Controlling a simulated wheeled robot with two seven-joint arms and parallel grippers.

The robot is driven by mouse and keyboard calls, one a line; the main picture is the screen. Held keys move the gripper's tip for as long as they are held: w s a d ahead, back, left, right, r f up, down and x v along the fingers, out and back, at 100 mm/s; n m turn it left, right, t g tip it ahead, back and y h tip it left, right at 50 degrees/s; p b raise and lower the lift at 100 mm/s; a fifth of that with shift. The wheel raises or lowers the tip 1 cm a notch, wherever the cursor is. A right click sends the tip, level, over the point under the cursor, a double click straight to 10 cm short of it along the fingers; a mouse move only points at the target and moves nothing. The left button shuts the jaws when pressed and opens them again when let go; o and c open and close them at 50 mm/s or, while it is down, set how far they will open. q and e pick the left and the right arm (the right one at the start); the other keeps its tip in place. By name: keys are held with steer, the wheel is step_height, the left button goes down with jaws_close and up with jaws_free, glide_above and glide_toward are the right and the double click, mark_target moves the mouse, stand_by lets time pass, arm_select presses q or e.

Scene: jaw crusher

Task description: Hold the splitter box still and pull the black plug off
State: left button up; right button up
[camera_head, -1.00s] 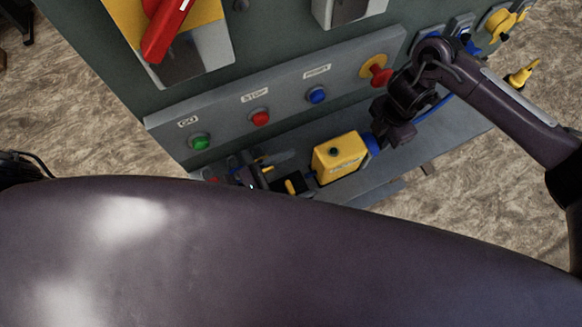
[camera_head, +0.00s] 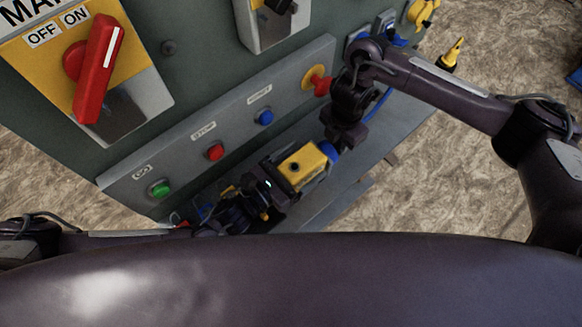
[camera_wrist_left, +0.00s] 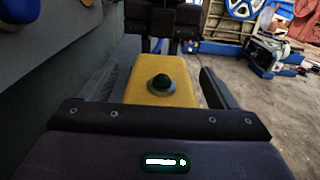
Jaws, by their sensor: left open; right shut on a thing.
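The yellow splitter box (camera_head: 301,163) sits low at the front of the grey machine, with a round dark knob on its top face. In the left wrist view the box (camera_wrist_left: 160,84) lies between my left fingers. My left gripper (camera_head: 290,173) is open, its fingers on either side of the box; contact cannot be told. My right gripper (camera_head: 335,143) is shut on the blue connector (camera_head: 329,151) at the box's right end. It shows behind the box in the left wrist view (camera_wrist_left: 165,30). I cannot make out the black plug; my left gripper covers the box's left end.
Above the box, the panel carries a green button (camera_head: 159,188), a red button (camera_head: 215,152), a blue button (camera_head: 264,117) and a red-and-yellow emergency stop (camera_head: 318,82). A grey ledge (camera_head: 340,197) runs below. Open floor lies to the right.

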arm_select(q)
steer(key=c, duration=1.5)
stand_by(0.3)
arm_select(e)
steer(key=shift+w+d, duration=0.25)
steer(key=shift+d, duration=0.1)
steer(key=shift+w+d, duration=0.8)
steer(key=shift+d, duration=0.15)
arm_select(q)
steer(key=o, duration=1.5)
